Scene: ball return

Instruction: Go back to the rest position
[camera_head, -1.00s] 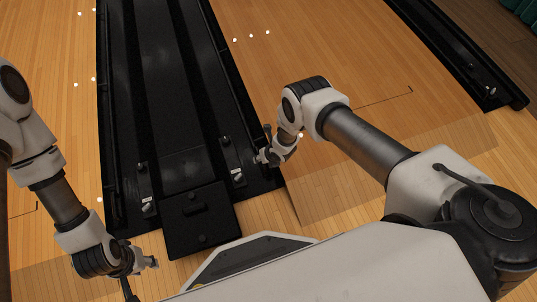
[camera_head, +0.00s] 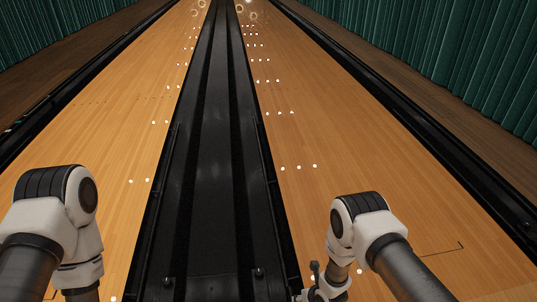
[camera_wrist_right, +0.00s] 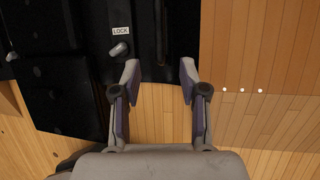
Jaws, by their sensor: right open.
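My right gripper (camera_wrist_right: 160,72) is open and empty in the right wrist view, its two fingers apart with black metal and wood floor seen between them. Its tips appear by the edge of the black ball return (camera_wrist_right: 90,30), near a silver latch (camera_wrist_right: 119,50) under a LOCK label. In the head view my right arm comes in at the lower right, and only part of its wrist end (camera_head: 325,288) shows at the bottom edge. My left arm stands at the lower left, and its gripper is cut off below the picture.
The long black ball return track (camera_head: 215,160) runs away between two wooden lanes (camera_head: 120,140). Dark gutters (camera_head: 420,125) and green curtains (camera_head: 465,60) line the sides. White lane dots mark the floor. The lanes look clear.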

